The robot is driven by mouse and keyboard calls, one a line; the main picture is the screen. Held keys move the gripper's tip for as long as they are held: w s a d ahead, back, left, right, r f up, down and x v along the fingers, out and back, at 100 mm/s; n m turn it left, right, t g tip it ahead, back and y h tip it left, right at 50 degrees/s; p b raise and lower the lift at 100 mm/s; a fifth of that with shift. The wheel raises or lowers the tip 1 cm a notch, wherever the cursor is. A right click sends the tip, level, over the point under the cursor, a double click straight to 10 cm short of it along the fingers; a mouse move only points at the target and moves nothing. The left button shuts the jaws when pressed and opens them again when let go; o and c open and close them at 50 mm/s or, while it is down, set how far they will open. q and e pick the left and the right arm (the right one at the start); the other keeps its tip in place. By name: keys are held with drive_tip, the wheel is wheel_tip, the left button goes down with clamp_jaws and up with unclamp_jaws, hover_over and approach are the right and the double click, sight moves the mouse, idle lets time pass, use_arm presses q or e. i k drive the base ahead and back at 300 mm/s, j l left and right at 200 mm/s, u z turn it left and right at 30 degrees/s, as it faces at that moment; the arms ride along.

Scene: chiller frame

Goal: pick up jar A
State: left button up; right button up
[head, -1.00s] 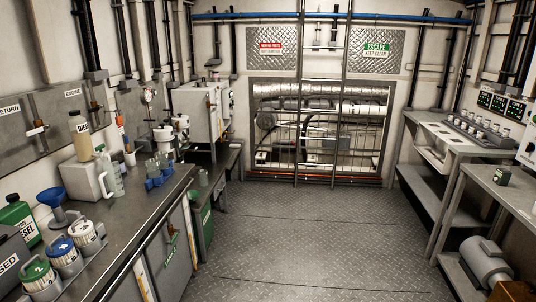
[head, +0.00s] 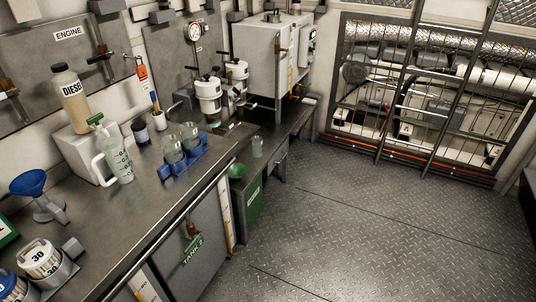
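No label reading A is legible in the head view, so I cannot tell which vessel is jar A. Two clear glass jars, a nearer one (head: 172,149) and a farther one (head: 190,134), stand upright in a blue holder (head: 198,164) on the left workbench. Another clear glass vessel (head: 257,148) stands farther back, near the right edge of the bench. Neither of my grippers is in view.
The plated floor (head: 350,225) is clear.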

sight(257, 147)
drive_tip(key=i+l+u, duration=0.25)
drive_tip(key=i+l, duration=0.8)
